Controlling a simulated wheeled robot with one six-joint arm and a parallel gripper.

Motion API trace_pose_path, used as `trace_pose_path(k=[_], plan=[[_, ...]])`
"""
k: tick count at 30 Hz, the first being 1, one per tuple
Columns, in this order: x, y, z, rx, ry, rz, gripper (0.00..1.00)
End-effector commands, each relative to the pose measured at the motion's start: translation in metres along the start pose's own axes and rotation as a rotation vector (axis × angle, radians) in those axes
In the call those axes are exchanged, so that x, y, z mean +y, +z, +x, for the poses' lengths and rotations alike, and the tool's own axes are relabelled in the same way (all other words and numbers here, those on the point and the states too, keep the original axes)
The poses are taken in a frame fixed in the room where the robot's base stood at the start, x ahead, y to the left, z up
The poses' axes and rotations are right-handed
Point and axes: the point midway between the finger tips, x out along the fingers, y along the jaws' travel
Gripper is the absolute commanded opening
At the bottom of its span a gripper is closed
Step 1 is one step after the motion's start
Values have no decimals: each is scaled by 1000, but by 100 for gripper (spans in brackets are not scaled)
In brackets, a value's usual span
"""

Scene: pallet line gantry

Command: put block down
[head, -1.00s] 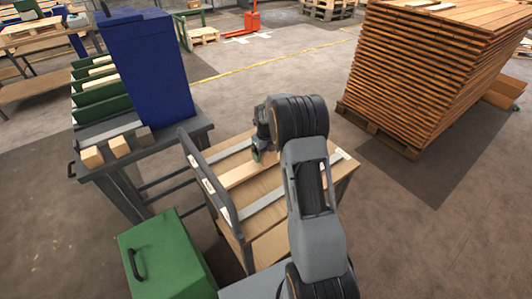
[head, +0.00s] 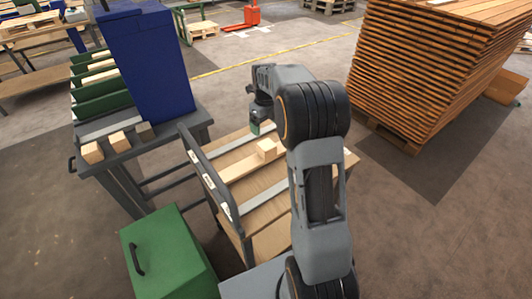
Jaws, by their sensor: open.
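A small pale wooden block (head: 267,149) sits on the light wooden board (head: 240,168) that lies across the work table (head: 262,215). My gripper (head: 256,130) is open and empty, above and a little to the left of the block and apart from it. Its fingertips show only small in the head view.
A side bench (head: 165,143) at left holds several wooden blocks (head: 92,153), a blue cabinet (head: 150,65) and green dividers. A green case (head: 170,255) stands front left. A tall plank stack (head: 430,70) stands at right. Grey floor lies between.

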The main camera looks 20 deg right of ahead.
Motion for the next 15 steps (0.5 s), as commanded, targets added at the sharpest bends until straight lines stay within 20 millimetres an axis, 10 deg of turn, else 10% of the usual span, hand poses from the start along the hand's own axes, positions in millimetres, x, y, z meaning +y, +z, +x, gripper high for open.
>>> trace_pose_path(k=[15], plan=[[131, -118, -65, -61, -200, -1781, 87]])
